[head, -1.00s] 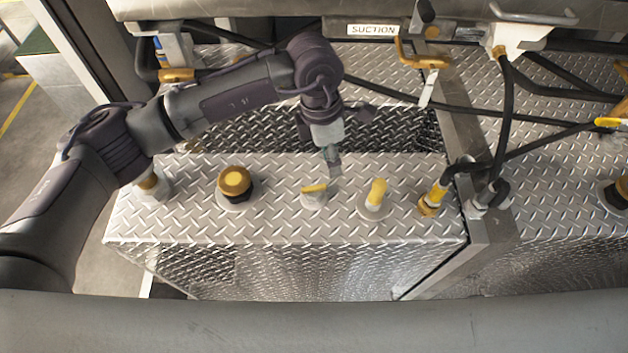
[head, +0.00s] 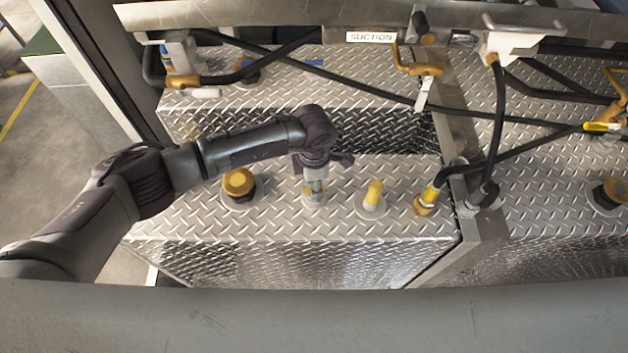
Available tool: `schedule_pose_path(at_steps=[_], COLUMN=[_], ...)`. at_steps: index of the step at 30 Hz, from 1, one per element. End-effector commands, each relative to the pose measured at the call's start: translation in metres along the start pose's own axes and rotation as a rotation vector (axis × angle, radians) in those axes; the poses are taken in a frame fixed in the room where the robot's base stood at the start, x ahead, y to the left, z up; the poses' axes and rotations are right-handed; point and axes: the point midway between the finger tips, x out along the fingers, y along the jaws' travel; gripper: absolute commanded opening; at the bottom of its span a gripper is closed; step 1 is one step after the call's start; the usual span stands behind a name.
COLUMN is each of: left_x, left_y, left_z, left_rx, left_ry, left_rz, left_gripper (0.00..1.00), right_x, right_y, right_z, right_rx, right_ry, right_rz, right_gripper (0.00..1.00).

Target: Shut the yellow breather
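In the head view, a row of fittings stands on the front diamond-plate tank top (head: 285,222). A small fitting (head: 313,198) with a pale round base and some yellow on top is mostly hidden under my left gripper (head: 316,187). The gripper points down right over it, and I cannot tell whether the two touch or whether the fingers are open. To its left is a round yellow cap (head: 238,182) on a black collar. Which one is the breather is not labelled. My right gripper is not in view.
A yellow-ended hose fitting (head: 428,200) and black hoses stand at the tank's right edge. A rail with a SUCTION label (head: 372,37) and orange-handled nozzles (head: 415,68) lies behind. The tank top's front strip is clear.

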Motion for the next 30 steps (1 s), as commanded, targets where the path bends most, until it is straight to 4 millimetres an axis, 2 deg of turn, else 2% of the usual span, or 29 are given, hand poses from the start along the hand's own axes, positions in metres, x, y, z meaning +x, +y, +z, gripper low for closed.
schedule_pose_path(at_steps=[10,17,23,30], left_x=[0.005,0.005,0.005,0.011], left_y=[0.000,0.000,0.000,0.002], left_z=[0.000,0.000,0.000,0.000], left_rx=[0.001,0.000,0.003,0.140], left_ry=[-0.001,-0.001,-0.001,-0.001], left_rz=[0.000,0.000,0.000,0.005], left_gripper=[0.38,0.01,0.00,0.00], right_x=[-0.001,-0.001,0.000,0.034], right_y=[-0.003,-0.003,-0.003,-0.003], right_z=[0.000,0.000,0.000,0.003], right_rx=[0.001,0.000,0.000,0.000], right_ry=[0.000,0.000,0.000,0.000], right_rz=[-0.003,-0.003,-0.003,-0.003], right_gripper=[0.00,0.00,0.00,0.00])
